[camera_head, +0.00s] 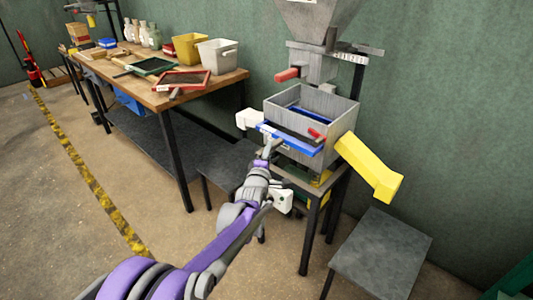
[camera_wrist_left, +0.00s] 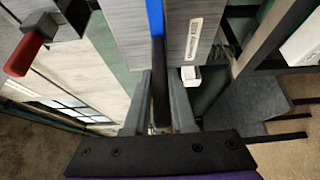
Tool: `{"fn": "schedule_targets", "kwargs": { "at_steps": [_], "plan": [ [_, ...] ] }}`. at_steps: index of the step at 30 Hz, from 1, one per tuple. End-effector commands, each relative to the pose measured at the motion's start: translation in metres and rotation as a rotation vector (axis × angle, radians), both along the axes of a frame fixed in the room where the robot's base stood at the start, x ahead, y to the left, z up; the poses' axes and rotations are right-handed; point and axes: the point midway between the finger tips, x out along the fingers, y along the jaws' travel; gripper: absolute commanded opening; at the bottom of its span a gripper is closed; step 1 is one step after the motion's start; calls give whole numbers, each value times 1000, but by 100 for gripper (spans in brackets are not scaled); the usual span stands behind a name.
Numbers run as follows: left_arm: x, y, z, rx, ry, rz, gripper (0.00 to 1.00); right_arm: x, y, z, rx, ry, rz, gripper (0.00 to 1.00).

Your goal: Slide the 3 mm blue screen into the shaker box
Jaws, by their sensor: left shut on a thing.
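The blue screen (camera_head: 300,146) lies at the front of the grey shaker box (camera_head: 335,115), its blue front edge sticking out towards me. A blue edge and dark area also show inside the box; I cannot tell how far in the screen sits. My left gripper (camera_head: 269,147) is shut on the screen's front edge near its left end. In the left wrist view the blue screen (camera_wrist_left: 155,18) runs edge-on between the fingers (camera_wrist_left: 160,95), beside the grey box wall. My right gripper is not in view.
A grey hopper (camera_head: 315,20) with a red handle (camera_head: 288,74) stands above the box. A yellow chute (camera_head: 370,168) slopes out at the right. A workbench (camera_head: 165,98) at left holds red (camera_head: 182,80) and green (camera_head: 152,66) framed screens. A low grey table (camera_head: 382,255) stands front right.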

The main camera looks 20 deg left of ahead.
Motion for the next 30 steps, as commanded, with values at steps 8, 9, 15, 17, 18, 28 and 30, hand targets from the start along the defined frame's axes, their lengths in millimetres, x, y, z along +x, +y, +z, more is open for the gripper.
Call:
{"fn": "schedule_targets", "kwargs": {
  "at_steps": [8, 9, 15, 17, 18, 28, 30],
  "plan": [
    [9, -4, 1, -1, -2, 0, 0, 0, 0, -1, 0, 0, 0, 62],
    [10, -4, 1, -1, -2, 0, 0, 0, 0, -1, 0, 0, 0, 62],
    [10, -5, 1, 0, -2, 0, 0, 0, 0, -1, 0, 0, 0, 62],
    [10, -5, 1, 0, -2, 0, 0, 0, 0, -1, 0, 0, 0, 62],
    [10, -5, 1, 0, -2, 0, 0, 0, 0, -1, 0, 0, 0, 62],
    [13, -6, 1, 0, -2, 0, 0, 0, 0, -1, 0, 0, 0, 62],
    [15, -6, 1, 0, -2, 0, 0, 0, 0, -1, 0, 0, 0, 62]
  ]
}}
